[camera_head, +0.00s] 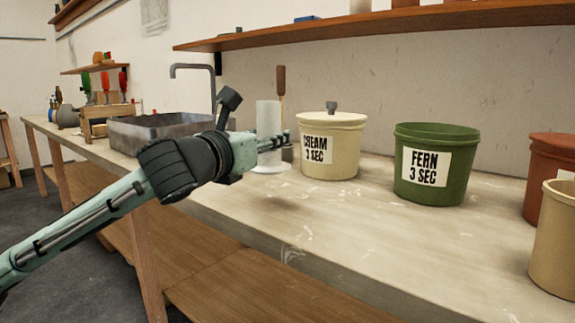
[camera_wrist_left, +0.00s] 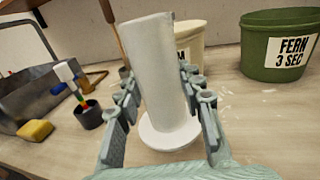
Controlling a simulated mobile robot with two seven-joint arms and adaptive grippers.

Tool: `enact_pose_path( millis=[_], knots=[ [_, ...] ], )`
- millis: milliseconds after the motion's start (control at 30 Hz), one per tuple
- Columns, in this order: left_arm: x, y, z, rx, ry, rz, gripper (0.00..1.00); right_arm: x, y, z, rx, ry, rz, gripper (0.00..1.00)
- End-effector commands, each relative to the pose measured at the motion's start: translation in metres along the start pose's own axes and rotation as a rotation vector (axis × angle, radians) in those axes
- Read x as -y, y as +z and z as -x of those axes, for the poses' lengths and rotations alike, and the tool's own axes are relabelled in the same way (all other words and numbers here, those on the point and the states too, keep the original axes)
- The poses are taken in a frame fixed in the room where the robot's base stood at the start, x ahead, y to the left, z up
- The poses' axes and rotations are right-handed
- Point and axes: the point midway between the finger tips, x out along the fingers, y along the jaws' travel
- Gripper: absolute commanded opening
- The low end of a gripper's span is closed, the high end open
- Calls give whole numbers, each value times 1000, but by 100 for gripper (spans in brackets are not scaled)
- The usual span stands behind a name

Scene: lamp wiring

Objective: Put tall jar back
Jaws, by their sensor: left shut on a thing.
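The tall jar is a pale, plain cylinder (camera_head: 268,117); it also shows in the left wrist view (camera_wrist_left: 158,62), leaning slightly in the picture. A white round disc (camera_head: 270,168) lies beneath its foot, also seen in the wrist view (camera_wrist_left: 168,139). I cannot tell whether jar and disc touch. My left gripper (camera_head: 279,142) is shut on the jar, with a finger on each side of it in the wrist view (camera_wrist_left: 163,88). The gripper partly hides the jar in the head view. My right gripper is not in view.
A lidded cream bucket (camera_head: 330,150) stands just right of the jar, with a green bucket (camera_head: 437,165) beyond. A metal sink (camera_head: 155,131) is to the left. A dark cup with brushes (camera_wrist_left: 88,114) and a yellow sponge (camera_wrist_left: 36,130) are nearby. The front worktop (camera_head: 330,215) is clear.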

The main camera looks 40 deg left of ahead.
Motion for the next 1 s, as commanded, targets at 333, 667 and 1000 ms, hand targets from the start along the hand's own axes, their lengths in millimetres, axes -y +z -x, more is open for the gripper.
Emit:
enact_pose_path(
  millis=[333,667,1000],
  knots=[
    [9,-32,-56,4,0,7,0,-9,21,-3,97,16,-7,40],
    [11,-67,-61,1,-1,4,0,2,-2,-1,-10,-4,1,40],
    [10,-76,-61,4,0,-1,0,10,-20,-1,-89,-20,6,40]
  ],
)
